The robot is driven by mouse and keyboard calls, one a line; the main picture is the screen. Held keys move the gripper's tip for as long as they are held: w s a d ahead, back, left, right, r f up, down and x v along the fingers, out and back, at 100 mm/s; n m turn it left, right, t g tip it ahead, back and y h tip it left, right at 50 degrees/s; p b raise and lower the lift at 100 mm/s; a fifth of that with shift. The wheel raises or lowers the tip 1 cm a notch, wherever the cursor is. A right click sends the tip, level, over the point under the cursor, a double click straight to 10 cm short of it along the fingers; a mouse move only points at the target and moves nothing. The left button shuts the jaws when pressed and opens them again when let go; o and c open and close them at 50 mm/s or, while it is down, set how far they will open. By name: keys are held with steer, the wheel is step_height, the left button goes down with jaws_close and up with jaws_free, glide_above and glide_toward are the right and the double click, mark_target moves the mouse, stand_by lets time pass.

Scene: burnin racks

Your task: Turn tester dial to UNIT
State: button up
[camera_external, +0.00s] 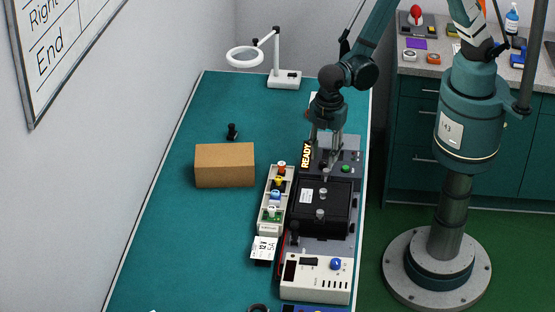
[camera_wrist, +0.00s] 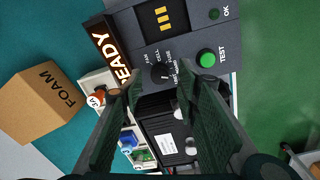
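The tester (camera_wrist: 160,35) is a dark grey panel with a black dial (camera_wrist: 160,73) ringed by small white labels. Which label the dial points at is too small to tell. A green TEST button (camera_wrist: 207,59) sits right of the dial. In the external view the tester (camera_external: 347,157) stands near the table's right edge, with my gripper (camera_external: 326,172) pointing down over its left part. In the wrist view my gripper (camera_wrist: 162,86) is open, with one finger on each side of the dial in the picture and nothing held. I cannot tell whether the fingers touch it.
A lit READY sign (camera_external: 306,155) stands at the tester's left. A black case (camera_external: 335,215) lies in front of it, beside a tray (camera_external: 266,222) of coloured parts. A cardboard FOAM box (camera_external: 225,165) stands further left. A panel with a blue knob (camera_external: 316,291) is at the front.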

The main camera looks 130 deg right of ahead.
steer(key=shift+f, duration=1)
steer(key=c, duration=0.9)
